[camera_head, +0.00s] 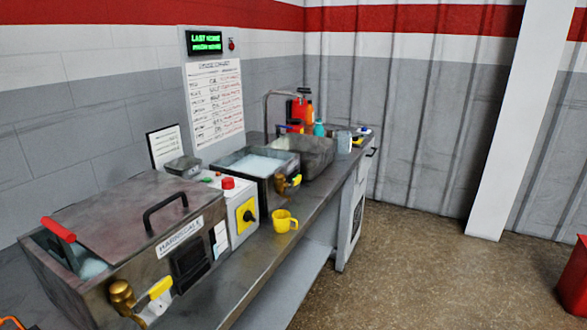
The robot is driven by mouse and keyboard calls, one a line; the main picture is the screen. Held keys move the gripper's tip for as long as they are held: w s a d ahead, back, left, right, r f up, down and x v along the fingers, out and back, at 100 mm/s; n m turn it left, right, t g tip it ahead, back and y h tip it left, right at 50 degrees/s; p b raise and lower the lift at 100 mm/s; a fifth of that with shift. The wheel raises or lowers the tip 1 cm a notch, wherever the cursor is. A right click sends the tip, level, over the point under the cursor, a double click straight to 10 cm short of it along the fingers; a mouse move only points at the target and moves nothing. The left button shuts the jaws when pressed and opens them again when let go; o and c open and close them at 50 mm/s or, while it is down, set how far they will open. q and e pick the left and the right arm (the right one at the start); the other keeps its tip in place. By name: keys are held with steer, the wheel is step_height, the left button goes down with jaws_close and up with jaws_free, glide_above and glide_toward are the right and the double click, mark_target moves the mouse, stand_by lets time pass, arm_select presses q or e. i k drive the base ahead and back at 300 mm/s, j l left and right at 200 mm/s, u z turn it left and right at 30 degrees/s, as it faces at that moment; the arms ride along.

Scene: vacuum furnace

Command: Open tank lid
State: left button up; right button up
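The metal tank (95,298) stands on the counter at the left, with a name plate (180,236) on its front. Its flat grey lid (120,205) lies down over most of the top. A black arched handle (165,207) stands on the lid near its front right edge. A gap at the left end shows pale liquid (92,268) and a red-handled part (58,229). A brass tap (122,296) with a yellow lever sits low on the front. Neither gripper is in view, and nothing visible touches the lid.
Right of the tank are a control box (243,217) with a red button, a yellow mug (284,221), a second open tank (256,162) and a sink with bottles. An orange object (10,321) shows at the bottom left corner, unclear.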

mark_target(115, 224)
steer(key=k+j+z, duration=0.1)
steer(key=k+j, duration=0.6)
